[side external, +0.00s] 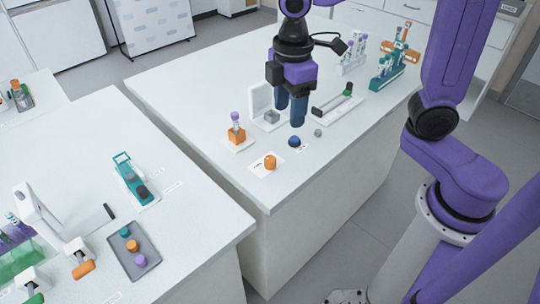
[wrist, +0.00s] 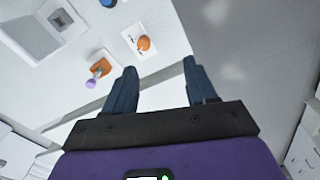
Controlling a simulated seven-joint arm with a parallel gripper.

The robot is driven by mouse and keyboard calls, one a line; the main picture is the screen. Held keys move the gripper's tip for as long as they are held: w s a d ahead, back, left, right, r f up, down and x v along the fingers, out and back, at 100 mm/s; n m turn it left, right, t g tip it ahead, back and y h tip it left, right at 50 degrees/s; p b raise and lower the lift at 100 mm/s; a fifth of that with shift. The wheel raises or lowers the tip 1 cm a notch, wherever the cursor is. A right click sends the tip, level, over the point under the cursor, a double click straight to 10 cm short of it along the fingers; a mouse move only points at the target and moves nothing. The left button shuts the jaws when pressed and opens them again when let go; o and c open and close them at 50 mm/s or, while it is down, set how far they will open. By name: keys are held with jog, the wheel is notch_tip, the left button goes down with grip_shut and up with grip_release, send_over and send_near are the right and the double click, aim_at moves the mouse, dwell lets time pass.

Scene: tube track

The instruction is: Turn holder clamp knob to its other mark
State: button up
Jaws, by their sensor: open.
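An orange block (side external: 236,136) holds an upright tube with a purple cap (side external: 235,116) on a white plate. In the wrist view the block (wrist: 102,67) lies left of my fingers. A small orange knob-like piece (side external: 270,162) sits on a white marked card near the table's front edge; it also shows in the wrist view (wrist: 143,43). I cannot tell which part is the holder's clamp knob, and the marks are too small to read. My gripper (side external: 289,116) is open and empty, pointing down above the table, apart from these things; its fingers (wrist: 160,66) are spread wide in the wrist view.
A blue dome (side external: 294,142) and a small grey piece (side external: 318,132) are near the front edge. A grey block (side external: 271,117) sits in a white open case. A rail with a green end (side external: 347,90) and a teal rack (side external: 386,70) stand behind to the right.

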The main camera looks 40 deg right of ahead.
send_over(270, 159)
jog(key=shift+n, duration=0.3)
notch_tip(270, 159, down, 17)
jog(key=shift+r, duration=0.1)
dwell(0.5)
grip_shut()
